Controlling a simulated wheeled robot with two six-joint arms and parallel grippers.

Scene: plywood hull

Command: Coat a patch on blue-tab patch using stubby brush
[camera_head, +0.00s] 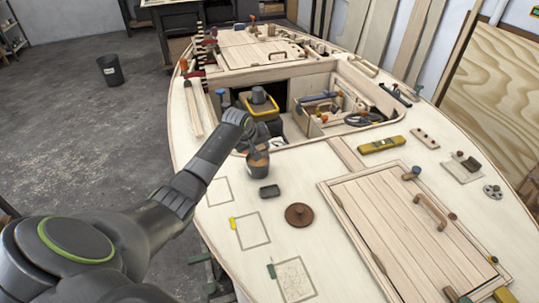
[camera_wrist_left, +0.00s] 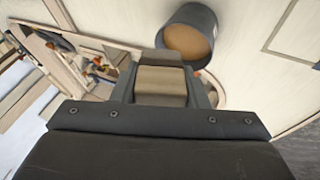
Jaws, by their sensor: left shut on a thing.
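My left gripper (camera_head: 250,137) is over the dark pot (camera_head: 258,163) on the deck. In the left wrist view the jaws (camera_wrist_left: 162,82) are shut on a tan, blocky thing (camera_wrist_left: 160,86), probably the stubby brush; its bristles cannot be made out. The pot, with tan content, also shows just beyond the jaws (camera_wrist_left: 190,37). Three outlined square patches lie in a row: an upper one (camera_head: 219,191) with no tab visible, partly beside my arm, a yellow-tab one (camera_head: 253,230), and a green-tab one (camera_head: 294,280) with speckled marks inside. No blue tab can be seen. My right gripper is out of view.
A plank hatch (camera_head: 385,225) with a handle is at right. A yellow level (camera_head: 381,145) lies beyond.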

